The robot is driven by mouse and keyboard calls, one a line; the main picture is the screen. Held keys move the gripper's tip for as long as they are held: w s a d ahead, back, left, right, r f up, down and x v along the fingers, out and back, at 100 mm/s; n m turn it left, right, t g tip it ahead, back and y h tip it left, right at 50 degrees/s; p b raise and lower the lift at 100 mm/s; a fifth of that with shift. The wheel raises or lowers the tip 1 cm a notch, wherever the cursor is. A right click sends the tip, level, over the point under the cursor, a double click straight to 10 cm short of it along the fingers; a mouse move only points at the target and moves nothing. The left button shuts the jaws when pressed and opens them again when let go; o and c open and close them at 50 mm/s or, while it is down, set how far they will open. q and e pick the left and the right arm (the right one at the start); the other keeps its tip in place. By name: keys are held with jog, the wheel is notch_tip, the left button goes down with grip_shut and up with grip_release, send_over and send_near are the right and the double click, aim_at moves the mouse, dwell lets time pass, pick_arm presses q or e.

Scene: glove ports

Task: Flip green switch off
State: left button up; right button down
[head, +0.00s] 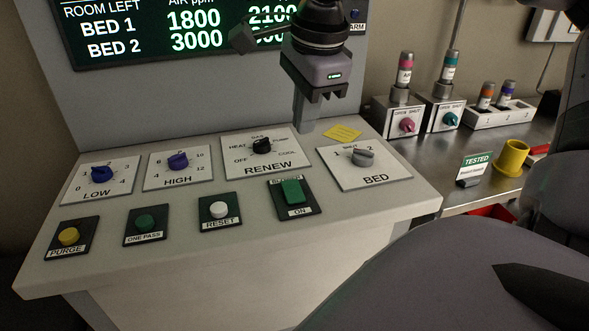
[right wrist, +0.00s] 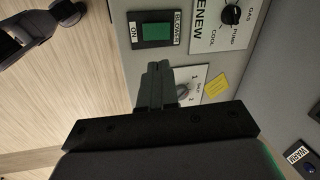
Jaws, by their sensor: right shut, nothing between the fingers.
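The green switch (head: 292,191) is a rectangular rocker on a dark plate in the console's front row, labelled BLOWER and ON. In the right wrist view the green switch (right wrist: 159,34) lies just beyond the fingertips. I cannot tell which way it is tilted. My right gripper (head: 304,128) is shut and empty, pointing down near the console's back edge, behind the switch and apart from it. Its shut fingers (right wrist: 158,68) also show in the right wrist view, partly covering the BED plate. I do not make out my left gripper.
The RENEW dial (head: 262,146) and BED dial (head: 363,158) sit behind the switch; the white RESET button (head: 219,210) is to its left. A yellow note (head: 343,133) lies by the gripper. The display (head: 160,30) rises behind. A yellow cup (head: 512,158) stands on the side bench.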

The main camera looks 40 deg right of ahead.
jog(key=d+n+y+b, duration=0.1)
jog(key=n, duration=1)
jog(key=w+d+n+y+b, duration=0.1)
jog(key=n, duration=1)
jog(key=d+r+n+y+b, duration=0.1)
jog(key=d+n+b, duration=0.1)
jog(key=n, duration=1)
jog(key=shift+w, duration=0.4)
send_near(289, 185)
jog(key=x, duration=0.5)
jog(key=shift+w, duration=0.15)
jog(key=shift+f, duration=0.55)
